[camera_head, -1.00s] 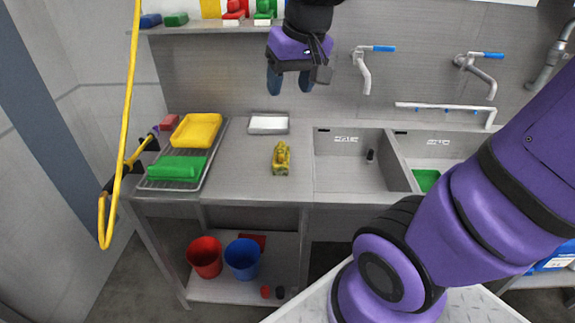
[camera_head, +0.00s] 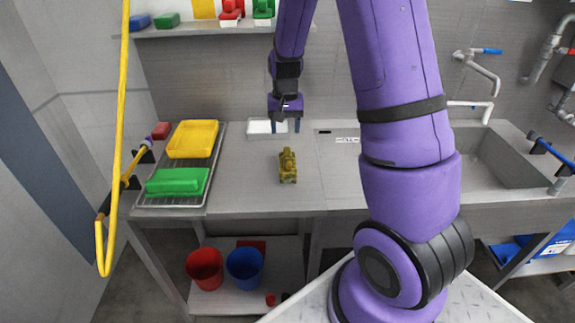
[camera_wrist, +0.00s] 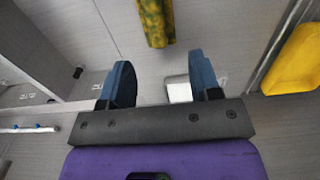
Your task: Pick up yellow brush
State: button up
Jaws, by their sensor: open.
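The yellow brush (camera_head: 288,167), mottled with dark green, lies on the bare steel counter. In the wrist view the brush (camera_wrist: 155,22) is cut off by the top edge, ahead of the fingertips. My gripper (camera_head: 285,127) points down above the counter, apparently behind the brush and near a small white tray (camera_head: 259,127). The gripper is open, with nothing between its blue fingers (camera_wrist: 160,60). It does not touch the brush.
On the left, a wire rack (camera_head: 171,202) holds a yellow tray (camera_head: 193,138), with a green block (camera_head: 177,181) in front. My arm hides much of the sink area; one basin (camera_head: 490,160) shows at right. The counter around the brush is clear.

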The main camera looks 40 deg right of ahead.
aim_at(287, 154)
notch_tip(287, 154, down, 5)
jog(key=shift+f, duration=0.15)
jog(key=shift+s+d+f, duration=0.1)
jog(key=shift+f, duration=1.3)
jog(key=shift+s+d+f, duration=0.1)
jog(key=shift+f, duration=1.25)
jog(key=c, duration=1.1)
